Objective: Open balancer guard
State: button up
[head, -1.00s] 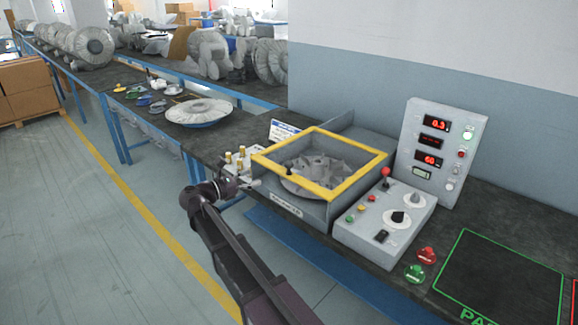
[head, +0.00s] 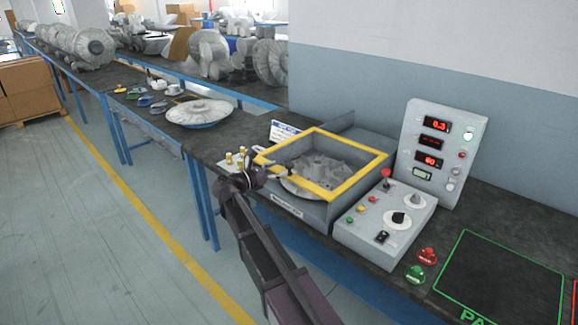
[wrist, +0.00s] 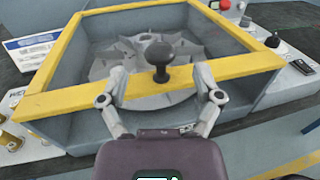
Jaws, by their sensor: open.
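The balancer guard (head: 368,178) is a yellow frame lying flat over the top of a grey box, the balancer (head: 302,207). It also shows in the wrist view (wrist: 60,98). A black knob (wrist: 159,55) stands on the guard's front bar. A grey finned rotor (head: 318,167) sits inside the box under the frame. My gripper (wrist: 160,80) is open, its two fingers at either side of the knob and over the front bar. I cannot tell if they touch it. In the head view my gripper (head: 283,172) is at the front left of the guard.
A control box (head: 375,240) with a red-topped lever and dials stands right of the balancer, before a display panel (head: 422,190). Brass pegs (head: 235,160) stand at its left. A covered disc (head: 199,112) lies further left. The wall is behind.

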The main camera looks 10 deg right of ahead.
aim_at(289, 164)
jog(key=shift+x, duration=2.15)
jog(key=shift+a, duration=0.1)
grip_shut()
